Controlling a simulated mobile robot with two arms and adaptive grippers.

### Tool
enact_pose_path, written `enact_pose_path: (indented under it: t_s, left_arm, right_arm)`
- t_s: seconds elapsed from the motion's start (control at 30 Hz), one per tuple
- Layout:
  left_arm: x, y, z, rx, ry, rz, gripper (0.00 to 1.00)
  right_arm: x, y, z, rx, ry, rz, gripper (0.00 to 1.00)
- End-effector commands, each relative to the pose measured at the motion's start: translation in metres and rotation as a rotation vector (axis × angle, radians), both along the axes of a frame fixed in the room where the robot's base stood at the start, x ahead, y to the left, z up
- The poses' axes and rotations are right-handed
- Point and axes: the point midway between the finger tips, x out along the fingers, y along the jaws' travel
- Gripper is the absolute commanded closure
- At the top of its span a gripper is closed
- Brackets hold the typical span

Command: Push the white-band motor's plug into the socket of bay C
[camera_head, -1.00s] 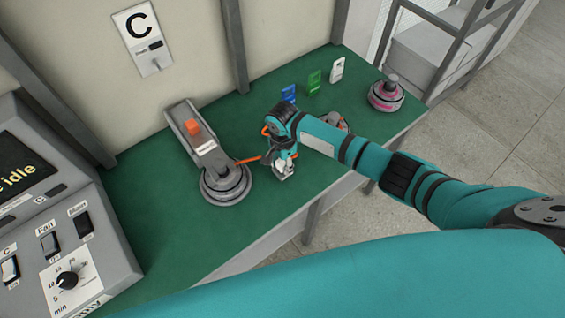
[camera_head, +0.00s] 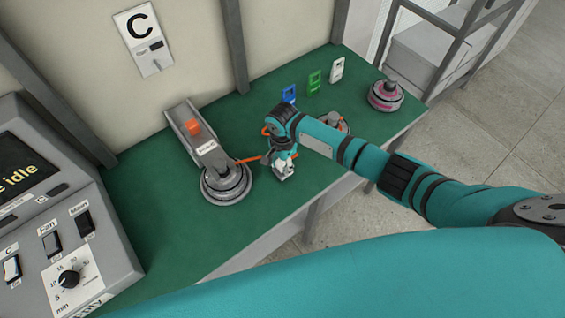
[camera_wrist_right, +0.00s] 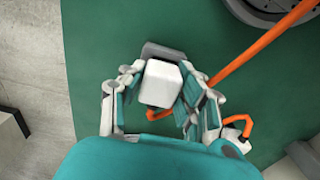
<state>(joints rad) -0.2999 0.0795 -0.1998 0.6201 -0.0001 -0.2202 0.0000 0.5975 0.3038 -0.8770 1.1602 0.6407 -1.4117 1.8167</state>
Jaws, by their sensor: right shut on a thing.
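A grey motor (camera_head: 226,186) lies at the near end of a tilted grey fixture on the green bench; its band colour is hard to tell. An orange cable (camera_head: 247,160) runs from it to my right gripper (camera_head: 282,170). In the right wrist view my right gripper (camera_wrist_right: 160,95) is shut on a white plug (camera_wrist_right: 161,82), held over the green surface. A grey piece shows just beyond the plug. The bay C plate (camera_head: 146,40), with a small dark slot, is on the wall, well apart from the plug. My left gripper is out of view.
A console (camera_head: 62,215) stands at the left. An orange block (camera_head: 193,127) sits on the fixture. Blue (camera_head: 289,94), green (camera_head: 314,80) and white (camera_head: 337,69) tags stand at the back. A pink-banded motor (camera_head: 385,97) is at right; another (camera_head: 333,121) is partly behind my arm.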

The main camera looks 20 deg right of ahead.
Motion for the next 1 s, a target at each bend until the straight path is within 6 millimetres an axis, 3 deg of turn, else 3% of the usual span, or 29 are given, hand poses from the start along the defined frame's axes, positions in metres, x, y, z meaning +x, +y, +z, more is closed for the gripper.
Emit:
enact_pose_path:
  t_s: [1.0]
  left_arm:
    - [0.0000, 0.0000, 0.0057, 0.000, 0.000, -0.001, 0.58]
  right_arm:
    - [-0.0006, -0.0003, -0.0028, -0.001, 0.002, 0.000, 1.00]
